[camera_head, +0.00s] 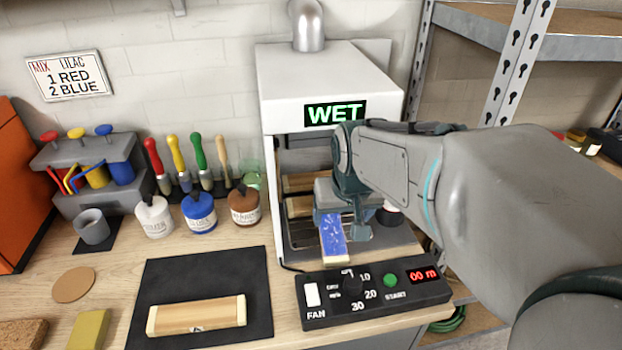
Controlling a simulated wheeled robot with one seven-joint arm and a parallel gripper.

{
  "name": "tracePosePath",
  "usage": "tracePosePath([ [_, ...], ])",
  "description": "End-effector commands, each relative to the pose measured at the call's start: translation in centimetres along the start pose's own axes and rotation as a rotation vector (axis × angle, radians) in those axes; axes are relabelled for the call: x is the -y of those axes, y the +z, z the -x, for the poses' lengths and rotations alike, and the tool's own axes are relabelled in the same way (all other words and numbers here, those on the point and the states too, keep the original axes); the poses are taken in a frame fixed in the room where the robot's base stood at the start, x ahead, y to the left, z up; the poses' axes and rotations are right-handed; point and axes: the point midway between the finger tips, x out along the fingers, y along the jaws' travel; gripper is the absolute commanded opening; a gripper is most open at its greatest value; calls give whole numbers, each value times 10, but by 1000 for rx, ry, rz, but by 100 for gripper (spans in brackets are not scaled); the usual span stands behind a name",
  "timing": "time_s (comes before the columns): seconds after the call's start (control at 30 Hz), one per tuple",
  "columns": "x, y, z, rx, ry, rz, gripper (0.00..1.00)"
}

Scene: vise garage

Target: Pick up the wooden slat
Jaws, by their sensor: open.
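A bare wooden slat (197,316) with paler ends and a small dark mark lies on the black mat (166,270) at the front left. A second slat (333,241), blue on top with a pale wooden end, sticks out toward the front of the white booth (278,110). My gripper (341,226) is open at the booth's mouth, pointing down, with its fingers close about the blue slat. Whether they touch it I cannot tell. My arm comes in from the right and hides part of the booth's inside, where wooden pieces (297,183) show on racks.
A control box (372,293) with knob and buttons stands in front of the booth, whose sign (335,113) reads WET. Paint bottles (200,212), brushes (180,165) and a grey holder (85,165) stand at the left. A cork disc (73,285) and yellow block (88,329) lie left of the mat.

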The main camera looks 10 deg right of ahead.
Motion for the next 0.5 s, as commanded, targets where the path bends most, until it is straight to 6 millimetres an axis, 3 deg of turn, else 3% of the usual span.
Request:
tracePosePath([
  [0.1, 2, -31, -2, -25, -7, -9, 76],
  [0.2, 4, -43, -7, -38, -11, -11, 76],
  [0.5, 3, -46, -60, -36, -12, -14, 76],
])
